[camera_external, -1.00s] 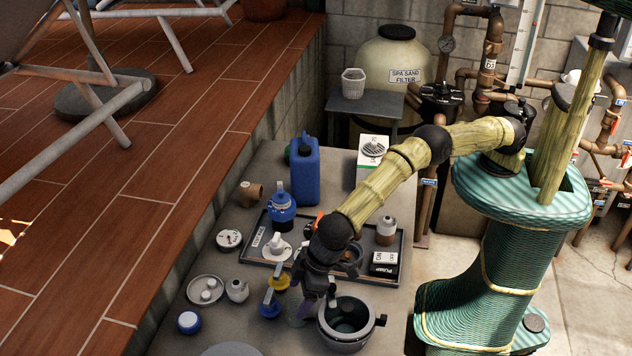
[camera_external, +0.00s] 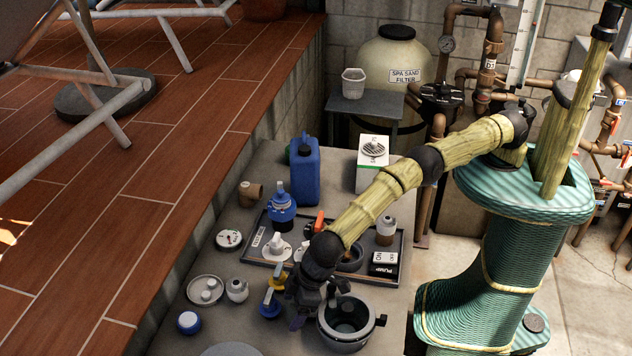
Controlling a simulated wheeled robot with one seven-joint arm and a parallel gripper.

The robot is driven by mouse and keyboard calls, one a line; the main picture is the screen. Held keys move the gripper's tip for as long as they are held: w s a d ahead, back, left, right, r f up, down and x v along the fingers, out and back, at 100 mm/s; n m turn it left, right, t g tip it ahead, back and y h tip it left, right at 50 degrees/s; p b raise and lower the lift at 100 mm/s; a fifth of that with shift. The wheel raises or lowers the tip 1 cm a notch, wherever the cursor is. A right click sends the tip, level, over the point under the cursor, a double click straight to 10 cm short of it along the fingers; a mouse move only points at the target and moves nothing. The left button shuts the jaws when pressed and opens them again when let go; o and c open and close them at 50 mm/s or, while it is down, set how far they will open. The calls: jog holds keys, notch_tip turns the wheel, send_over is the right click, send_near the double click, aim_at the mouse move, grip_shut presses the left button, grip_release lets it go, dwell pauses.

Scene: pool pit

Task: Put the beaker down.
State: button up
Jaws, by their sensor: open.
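My gripper (camera_external: 308,308) is open, low over the front of the grey bench (camera_external: 225,290), just left of a dark grey pot (camera_external: 345,325). Its fingers point down toward the bench top. I cannot make out a beaker clearly; the gripper and wrist hide the spot beneath and behind them. Whether anything stands between the fingers cannot be told.
Blue and yellow-handled valves (camera_external: 272,300) stand close left of the gripper. A dark tray (camera_external: 255,255) with several parts lies behind it. A blue jug (camera_external: 305,172) and a white box (camera_external: 371,165) stand farther back.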

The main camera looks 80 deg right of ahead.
dwell(0.3)
jog(key=c, duration=1.1)
jog(key=shift+c, duration=0.2)
notch_tip(320, 180, up, 10)
jog(key=b, duration=0.2)
